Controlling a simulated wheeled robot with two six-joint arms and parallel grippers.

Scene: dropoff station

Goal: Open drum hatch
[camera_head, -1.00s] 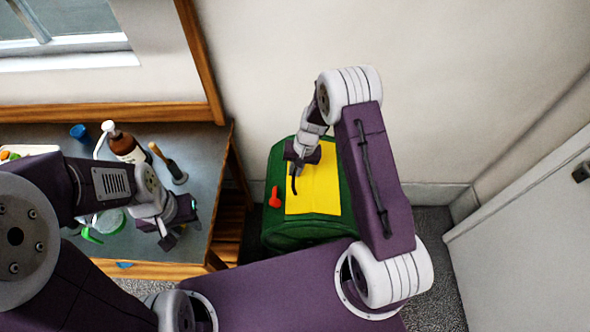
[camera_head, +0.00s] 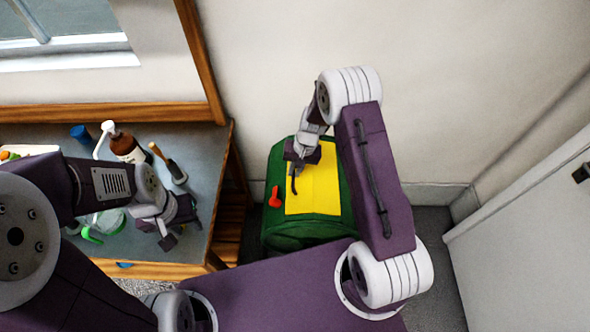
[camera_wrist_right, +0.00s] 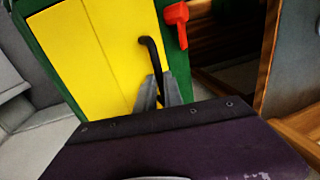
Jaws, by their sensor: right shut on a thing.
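A green drum (camera_head: 283,235) stands on the floor, with a yellow hatch (camera_head: 322,190) on its upper side. A red lever (camera_head: 275,197) sits on the green beside the hatch's left edge; it shows upright in the right wrist view (camera_wrist_right: 178,22). My right gripper (camera_head: 294,180) is over the hatch's left part. In the right wrist view its grey fingers (camera_wrist_right: 158,92) are shut on a black handle (camera_wrist_right: 151,55) on the hatch. The hatch lies flat in its frame. My left gripper (camera_head: 178,235) hangs over the grey table, its fingertips small and partly hidden.
The grey table (camera_head: 205,150) at the left holds a brown bottle (camera_head: 127,147), a blue cup (camera_head: 81,134), a wooden-handled brush (camera_head: 168,163) and a green-rimmed item (camera_head: 92,236). A wall stands behind the drum; a white door (camera_head: 540,215) is at the right.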

